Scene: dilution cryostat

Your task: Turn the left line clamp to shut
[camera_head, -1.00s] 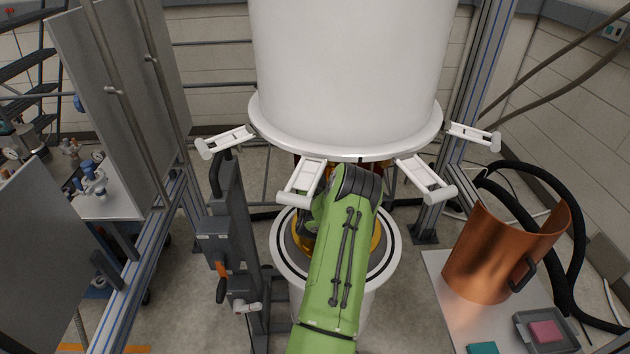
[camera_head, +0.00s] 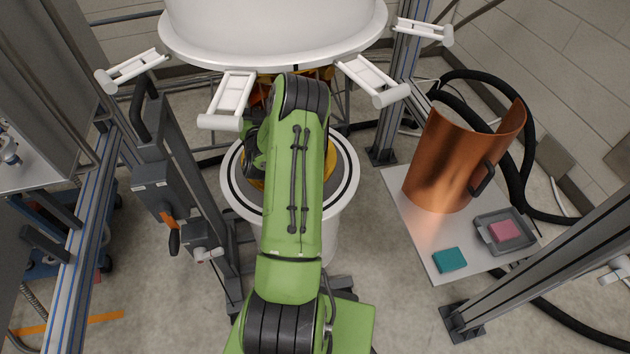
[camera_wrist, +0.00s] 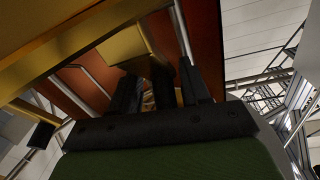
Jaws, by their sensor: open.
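My gripper (camera_wrist: 161,84) shows in the wrist view as two upright black fingers, open and apart. A dark shape stands between or behind the fingers; I cannot tell whether it is a clamp. Gold plates (camera_wrist: 75,50), red-brown panels (camera_wrist: 205,40) and bright metal rods (camera_wrist: 182,35) are close above and ahead of the fingers. In the head view my green arm reaches under the white vessel (camera_head: 275,30), and the gripper is hidden there. I cannot make out the left line clamp for certain in either view.
White brackets (camera_head: 232,95) stick out around the vessel's rim. A round white base (camera_head: 345,195) stands below. A grey stand with an orange-marked handle (camera_head: 168,218) is at left. A white table (camera_head: 412,235) at right holds a copper shell (camera_head: 440,160), a grey tray (camera_head: 485,233) and a teal block (camera_head: 449,260).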

